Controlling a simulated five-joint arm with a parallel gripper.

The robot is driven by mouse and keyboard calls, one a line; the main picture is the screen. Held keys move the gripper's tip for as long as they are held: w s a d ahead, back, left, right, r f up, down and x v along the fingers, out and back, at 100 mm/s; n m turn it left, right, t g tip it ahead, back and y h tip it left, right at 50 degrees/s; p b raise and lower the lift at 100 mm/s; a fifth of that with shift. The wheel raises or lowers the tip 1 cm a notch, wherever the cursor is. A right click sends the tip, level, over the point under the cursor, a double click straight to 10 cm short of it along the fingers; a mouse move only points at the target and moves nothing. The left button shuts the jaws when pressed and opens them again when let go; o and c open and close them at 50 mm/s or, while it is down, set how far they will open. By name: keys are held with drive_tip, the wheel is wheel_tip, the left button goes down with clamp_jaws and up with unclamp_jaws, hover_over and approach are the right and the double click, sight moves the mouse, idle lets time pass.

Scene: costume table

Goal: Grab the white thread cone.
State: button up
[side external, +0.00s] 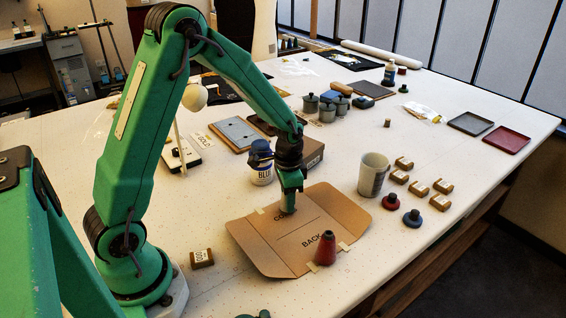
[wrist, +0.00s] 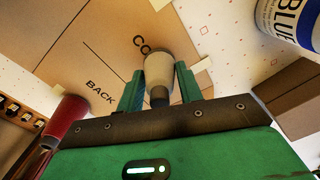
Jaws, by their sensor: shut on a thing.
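The white thread cone (wrist: 158,72) is between the two green fingers of my gripper (wrist: 160,85) in the wrist view, with its dark narrow end toward the palm. My gripper (side external: 290,207) is shut on the cone, low over the brown cardboard sheet (side external: 262,240) near its printed lettering. In the side view the fingers mostly hide the cone. I cannot tell whether its wide end touches the cardboard.
A red cone (side external: 325,251) stands on the cardboard's near edge. A jar marked BLUE (side external: 262,172) is close behind my gripper, next to a brown box (side external: 312,152). A grey cup (side external: 373,175) and several small brown blocks (side external: 417,189) lie to the right.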

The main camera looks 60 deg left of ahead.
drive_tip(key=shift+r, duration=0.45)
wheel_tip(320, 180, up, 2)
drive_tip(key=shift+r, duration=0.2)
drive_tip(key=s+d+r, duration=0.4)
drive_tip(key=d+r, duration=0.3)
drive_tip(key=d, duration=0.3)
drive_tip(key=shift+s+d, duration=0.35)
drive_tip(key=shift+w, duration=0.1)
